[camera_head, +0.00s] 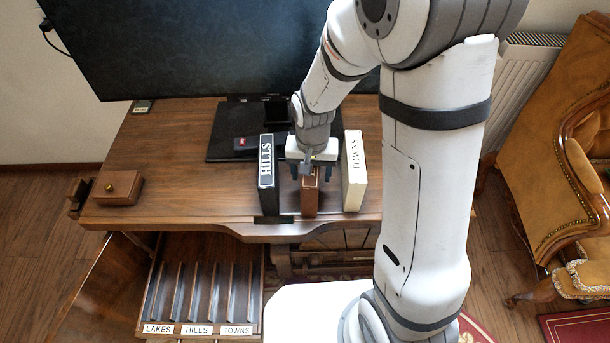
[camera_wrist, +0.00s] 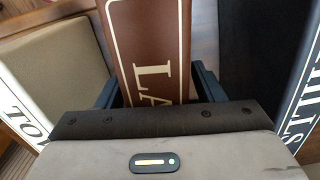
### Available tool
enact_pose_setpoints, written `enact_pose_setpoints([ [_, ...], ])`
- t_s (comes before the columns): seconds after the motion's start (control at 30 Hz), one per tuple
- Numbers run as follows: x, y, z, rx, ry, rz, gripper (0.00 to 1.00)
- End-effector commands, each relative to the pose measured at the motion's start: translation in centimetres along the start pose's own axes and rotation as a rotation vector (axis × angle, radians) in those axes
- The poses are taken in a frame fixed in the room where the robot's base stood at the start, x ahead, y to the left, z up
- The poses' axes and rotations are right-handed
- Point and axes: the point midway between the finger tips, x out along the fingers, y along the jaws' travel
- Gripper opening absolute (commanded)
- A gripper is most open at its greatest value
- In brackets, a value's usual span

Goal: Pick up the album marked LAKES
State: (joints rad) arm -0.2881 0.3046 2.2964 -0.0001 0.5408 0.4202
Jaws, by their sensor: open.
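The brown album (camera_head: 310,194) stands upright on the desk between a black album marked HILLS (camera_head: 266,172) and a cream album marked TOWNS (camera_head: 354,172). In the wrist view the brown album (camera_wrist: 150,50) shows the letters "LA"; the rest of its label is hidden. My gripper (camera_head: 311,170) is over the brown album from above. In the wrist view its two open fingers (camera_wrist: 155,88) stand on either side of the brown spine, with a gap to it.
HILLS (camera_wrist: 270,70) and TOWNS (camera_wrist: 55,75) flank my fingers closely. A monitor (camera_head: 210,50) stands behind. A slotted drawer rack (camera_head: 205,285) labelled LAKES, HILLS, TOWNS lies below the desk's front edge. A wooden box (camera_head: 118,187) is at the left.

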Motion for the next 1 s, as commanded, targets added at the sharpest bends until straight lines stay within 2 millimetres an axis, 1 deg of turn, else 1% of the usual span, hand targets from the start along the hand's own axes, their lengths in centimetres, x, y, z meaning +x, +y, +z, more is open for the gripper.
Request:
enact_pose_setpoints([
  [0.13, -0.1, 0.03, -0.01, 0.0, 0.0, 0.0, 0.61],
  [0.87, -0.11, 0.09, -0.02, 0.002, 0.0, 0.0, 0.01],
  [1.0, -0.16, 0.08, -0.06, 0.002, 0.001, -0.001, 0.0],
])
